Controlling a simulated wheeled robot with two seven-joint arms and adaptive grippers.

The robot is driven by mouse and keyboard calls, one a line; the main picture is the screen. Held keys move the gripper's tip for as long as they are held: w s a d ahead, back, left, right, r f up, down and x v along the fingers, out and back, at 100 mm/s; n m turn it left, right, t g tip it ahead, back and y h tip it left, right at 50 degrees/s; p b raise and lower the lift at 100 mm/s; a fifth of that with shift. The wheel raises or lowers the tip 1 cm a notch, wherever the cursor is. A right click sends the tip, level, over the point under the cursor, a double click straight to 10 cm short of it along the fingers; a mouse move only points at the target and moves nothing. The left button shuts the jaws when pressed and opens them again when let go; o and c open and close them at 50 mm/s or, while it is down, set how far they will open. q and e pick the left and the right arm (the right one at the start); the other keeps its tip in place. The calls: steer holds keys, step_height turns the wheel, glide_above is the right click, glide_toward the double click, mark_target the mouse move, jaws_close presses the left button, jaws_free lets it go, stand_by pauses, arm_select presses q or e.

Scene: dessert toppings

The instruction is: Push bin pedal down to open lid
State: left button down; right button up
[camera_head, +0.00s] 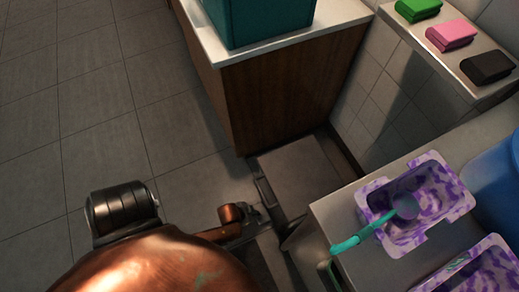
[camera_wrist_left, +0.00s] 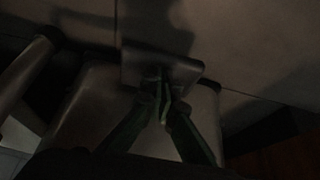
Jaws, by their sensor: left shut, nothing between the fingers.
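A grey boxy bin (camera_head: 298,172) stands on the floor in the gap between the wooden cabinet and the counter. I cannot tell for sure whether its lid is shut. In the left wrist view, a flat grey plate that looks like the pedal (camera_wrist_left: 190,69) sticks out from the bin's body (camera_wrist_left: 92,105). My left gripper (camera_head: 256,212) is low beside the bin's left side. In the left wrist view its fingers (camera_wrist_left: 163,82) are shut and empty, with the tips over the plate. Contact with the plate is too dark to tell. My right gripper is not in view.
The wooden cabinet (camera_head: 275,100) with a teal box (camera_head: 262,20) is behind. The counter (camera_head: 335,212) at right holds a purple patterned tray (camera_head: 440,172) with a teal-handled tool (camera_head: 365,234). A shelf (camera_head: 440,62) bears coloured blocks. Tiled floor (camera_head: 90,110) at left is clear.

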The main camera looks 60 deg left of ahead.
arm_select(q)
step_height(320, 180, down, 4)
steer(key=shift+s+f+b, duration=0.15)
steer(key=shift+f+b, duration=0.05)
steer(key=shift+b, duration=0.85)
steer(key=shift+r, duration=0.1)
steer(key=s+p, duration=0.1)
steer(key=s+r+p, duration=0.1)
steer(key=p, duration=0.1)
steer(key=shift+s+a+r, duration=0.1)
steer(key=shift+a+r, duration=0.05)
steer(key=shift+r, duration=0.15)
steer(key=shift+s, duration=0.25)
steer(key=shift+f, duration=0.25)
steer(key=v, duration=1.2)
